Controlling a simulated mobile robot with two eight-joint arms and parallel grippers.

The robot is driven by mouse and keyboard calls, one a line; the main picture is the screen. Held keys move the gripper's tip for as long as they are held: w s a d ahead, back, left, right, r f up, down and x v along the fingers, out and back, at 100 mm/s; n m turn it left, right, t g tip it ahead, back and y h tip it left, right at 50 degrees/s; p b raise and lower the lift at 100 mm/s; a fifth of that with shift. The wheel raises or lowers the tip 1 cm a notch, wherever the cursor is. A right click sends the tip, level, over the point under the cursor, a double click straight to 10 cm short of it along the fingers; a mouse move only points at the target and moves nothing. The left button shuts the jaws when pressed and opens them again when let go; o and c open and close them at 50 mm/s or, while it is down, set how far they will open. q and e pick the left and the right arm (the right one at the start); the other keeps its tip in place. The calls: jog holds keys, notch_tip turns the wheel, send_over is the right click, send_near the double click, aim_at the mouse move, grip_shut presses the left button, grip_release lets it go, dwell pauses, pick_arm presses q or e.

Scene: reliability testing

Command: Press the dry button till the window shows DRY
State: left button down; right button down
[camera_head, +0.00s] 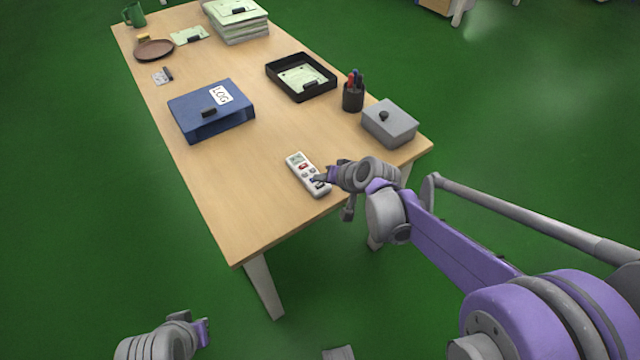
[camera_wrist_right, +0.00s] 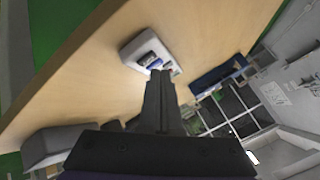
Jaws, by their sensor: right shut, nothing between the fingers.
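A white remote (camera_head: 301,168) with a small grey display window at its far end, a red button and several grey buttons lies flat near the table's front right edge. The text in the window is too small to read. My right gripper (camera_head: 319,180) is shut and empty, with its tips over the near-end buttons. In the right wrist view the shut fingertips (camera_wrist_right: 160,76) overlap the remote (camera_wrist_right: 138,44) and hide part of its buttons; I cannot tell whether they touch. My left gripper (camera_head: 203,331) is low at the bottom left, away from the table; its opening is unclear.
A grey lidded box (camera_head: 389,123) stands right of the remote, with a pen cup (camera_head: 353,97) behind it. A black tray (camera_head: 273,72) and a blue LOG binder (camera_head: 190,106) lie farther back. The wooden table (camera_head: 235,185) is clear left of the remote.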

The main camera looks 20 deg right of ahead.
aim_at(322, 189)
jog(key=shift+f, duration=0.45)
jog(key=shift+f+b, duration=0.3)
jog(key=shift+b, duration=0.1)
dwell(0.3)
jog(key=shift+r, duration=0.1)
jog(key=shift+r+p, duration=0.6)
jog(key=shift+r, duration=0.05)
jog(key=shift+r, duration=0.1)
notch_tip(322, 189, up, 5)
jog(key=p, duration=0.4)
dwell(1.3)
